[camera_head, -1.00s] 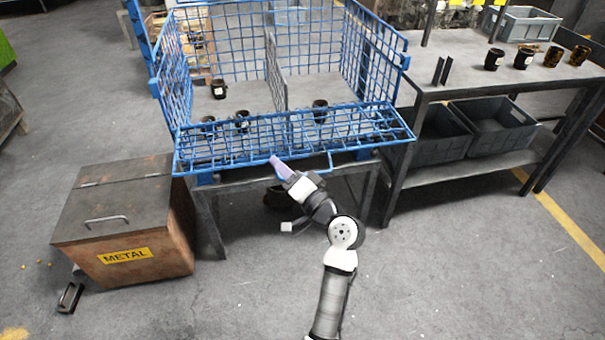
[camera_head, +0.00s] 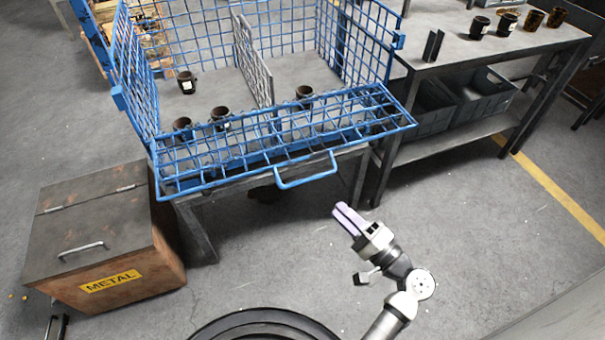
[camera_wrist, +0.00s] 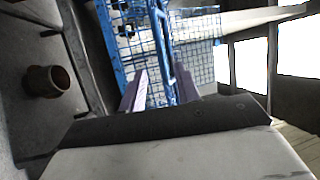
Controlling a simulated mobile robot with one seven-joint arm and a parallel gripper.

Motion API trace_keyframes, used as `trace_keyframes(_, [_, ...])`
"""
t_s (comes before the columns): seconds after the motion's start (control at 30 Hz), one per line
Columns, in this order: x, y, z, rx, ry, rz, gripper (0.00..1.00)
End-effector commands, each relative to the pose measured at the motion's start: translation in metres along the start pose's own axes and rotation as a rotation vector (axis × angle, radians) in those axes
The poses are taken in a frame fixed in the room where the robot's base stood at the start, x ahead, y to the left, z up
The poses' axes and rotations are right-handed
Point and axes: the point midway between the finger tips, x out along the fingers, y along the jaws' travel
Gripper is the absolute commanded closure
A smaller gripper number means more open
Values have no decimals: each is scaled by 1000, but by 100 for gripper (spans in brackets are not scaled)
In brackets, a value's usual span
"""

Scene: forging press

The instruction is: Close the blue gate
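The blue gate (camera_head: 290,140) is the mesh front panel of the blue wire cage (camera_head: 140,85). It is folded down and out, lying nearly flat in front of the cage opening. Its blue handle loop (camera_head: 307,180) sticks out from the front edge. My gripper (camera_head: 345,215) is in front of and below the handle, to its right, apart from it. In the wrist view, the two purple fingers of my gripper (camera_wrist: 160,76) stand apart with nothing held between them. Blue bars and mesh of the gate (camera_wrist: 200,58) show beyond the fingers.
Several dark cups, including one (camera_head: 186,82), stand inside the cage. A metal bin (camera_head: 105,260) stands at left. A workbench (camera_head: 450,60) with cups and grey crates stands at right. A brown pot (camera_wrist: 46,81) shows in the wrist view. Floor before the cage is clear.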

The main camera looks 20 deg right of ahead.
Motion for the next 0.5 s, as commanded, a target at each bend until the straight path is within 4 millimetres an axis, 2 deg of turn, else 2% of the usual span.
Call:
trace_keyframes(0.3, [69, -3, 1, 1, -6, -1, 68])
trace_keyframes(0.5, [104, -3, 1, -1, -4, -1, 68])
